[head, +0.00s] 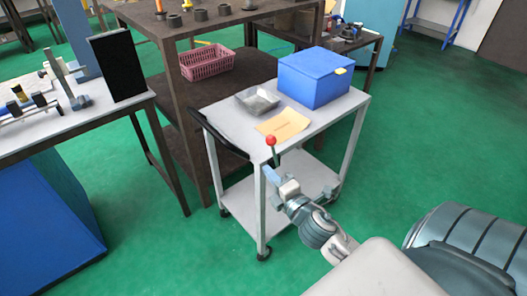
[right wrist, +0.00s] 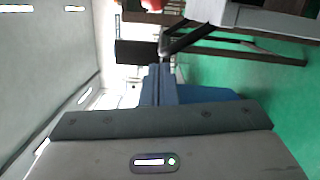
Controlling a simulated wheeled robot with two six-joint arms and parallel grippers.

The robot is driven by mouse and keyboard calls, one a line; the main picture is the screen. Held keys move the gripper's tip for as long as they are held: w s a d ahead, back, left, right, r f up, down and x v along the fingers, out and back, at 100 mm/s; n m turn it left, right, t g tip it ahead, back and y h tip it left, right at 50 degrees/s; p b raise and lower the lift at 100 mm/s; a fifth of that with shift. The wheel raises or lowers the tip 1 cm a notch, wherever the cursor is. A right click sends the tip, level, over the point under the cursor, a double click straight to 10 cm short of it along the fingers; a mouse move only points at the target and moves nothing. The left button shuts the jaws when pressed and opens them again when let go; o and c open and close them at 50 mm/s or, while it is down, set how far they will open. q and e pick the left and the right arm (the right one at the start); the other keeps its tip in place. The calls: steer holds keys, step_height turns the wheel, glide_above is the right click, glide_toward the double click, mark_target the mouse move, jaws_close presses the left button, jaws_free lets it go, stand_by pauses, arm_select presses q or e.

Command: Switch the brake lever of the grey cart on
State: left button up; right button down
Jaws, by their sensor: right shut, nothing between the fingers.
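The grey cart (head: 225,120) stands on the green floor in the middle of the head view; part of it shows at the upper right of the right wrist view (right wrist: 255,18). Its brake lever has a red knob (head: 271,140) on a short stem near the cart's front corner. My right gripper (head: 269,174), with blue fingers, is shut and empty, just below the knob in the head view. I cannot tell whether it touches the lever. My left gripper is not in view.
The cart carries a blue box (head: 313,78), a metal tray (head: 257,101) and a tan envelope (head: 283,124). A black push handle (head: 218,134) is on its left end. A brown shelf (head: 185,95) stands behind, a workbench (head: 75,115) at left. The floor at right is clear.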

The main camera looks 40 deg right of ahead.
arm_select(q)
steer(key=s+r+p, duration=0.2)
steer(key=p, duration=0.1)
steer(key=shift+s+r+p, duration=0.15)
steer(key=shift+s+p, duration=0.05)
steer(key=shift+p, duration=0.15)
arm_select(e)
steer(key=w+d, duration=0.4)
steer(key=w, duration=0.4)
steer(key=shift+w+r, duration=0.25)
steer(key=shift+r, duration=0.15)
steer(key=shift+d, duration=0.1)
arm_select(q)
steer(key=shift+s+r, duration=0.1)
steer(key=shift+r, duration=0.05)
arm_select(e)
steer(key=shift+r, duration=0.1)
